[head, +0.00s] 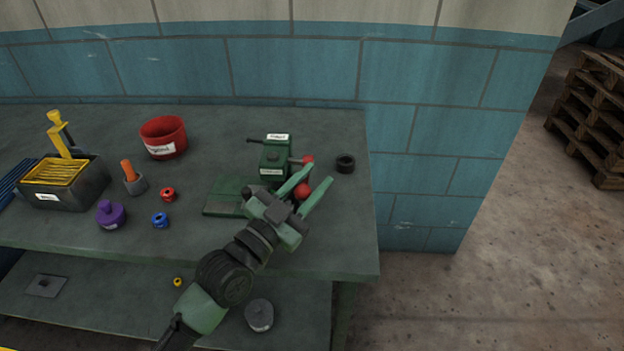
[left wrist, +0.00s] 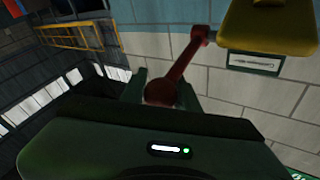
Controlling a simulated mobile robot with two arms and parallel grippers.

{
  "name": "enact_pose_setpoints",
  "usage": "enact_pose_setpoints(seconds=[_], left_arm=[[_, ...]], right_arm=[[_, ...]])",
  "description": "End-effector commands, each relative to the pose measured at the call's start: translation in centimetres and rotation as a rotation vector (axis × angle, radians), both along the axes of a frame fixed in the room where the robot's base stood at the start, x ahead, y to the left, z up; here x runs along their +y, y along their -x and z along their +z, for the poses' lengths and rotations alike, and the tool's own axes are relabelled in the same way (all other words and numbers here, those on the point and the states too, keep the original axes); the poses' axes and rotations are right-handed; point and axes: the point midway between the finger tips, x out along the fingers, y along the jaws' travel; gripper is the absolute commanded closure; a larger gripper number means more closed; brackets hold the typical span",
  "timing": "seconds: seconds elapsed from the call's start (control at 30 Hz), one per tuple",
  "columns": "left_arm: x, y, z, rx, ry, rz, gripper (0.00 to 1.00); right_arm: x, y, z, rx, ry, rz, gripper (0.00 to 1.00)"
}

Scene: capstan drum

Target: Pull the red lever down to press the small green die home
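The green press (head: 275,158) stands near the right end of the bench, with white labels and a green base plate (head: 226,196). Its red lever (head: 303,190) ends in a round knob, and another red part shows higher up at the press's side. My left gripper (head: 319,173) is open, with its fingers on either side of the knob. In the left wrist view the red lever (left wrist: 185,66) slants down from upper right to the knob, between my fingers. I cannot tell whether the fingers touch it. I cannot make out a small green die. My right gripper is not in view.
A black ring (head: 345,163) lies right of the press, near the bench's right end. A red bin (head: 163,137), purple knobbed piece (head: 111,215), red ring (head: 168,195), blue ring (head: 160,220) and dark box with yellow slats (head: 66,180) stand to the left. A tiled wall rises behind.

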Motion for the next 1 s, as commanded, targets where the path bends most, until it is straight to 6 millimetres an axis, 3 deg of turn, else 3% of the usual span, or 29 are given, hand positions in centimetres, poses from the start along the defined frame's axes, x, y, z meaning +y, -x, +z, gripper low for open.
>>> enact_pose_setpoints(seconds=[0.03, 0.07, 0.1, 0.57, 1.0], left_arm=[[-0.3, 0.2, -0.8, 0.020, -0.003, -0.007, 0.58], [-0.3, 0.2, -0.8, 0.020, -0.003, -0.007, 0.50], [-0.2, 0.1, -0.7, 0.018, -0.003, -0.007, 0.48], [0.2, 0.4, -0.5, 0.009, -0.003, -0.002, 0.48], [3.9, 5.8, -2.0, 0.010, -0.003, -0.003, 0.48]], right_arm=[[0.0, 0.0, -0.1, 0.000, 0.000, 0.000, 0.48], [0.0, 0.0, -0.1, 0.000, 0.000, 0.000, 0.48], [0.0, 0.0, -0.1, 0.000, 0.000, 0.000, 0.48], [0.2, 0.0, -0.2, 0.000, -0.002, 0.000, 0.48], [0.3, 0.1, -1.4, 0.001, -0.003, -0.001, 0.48]])
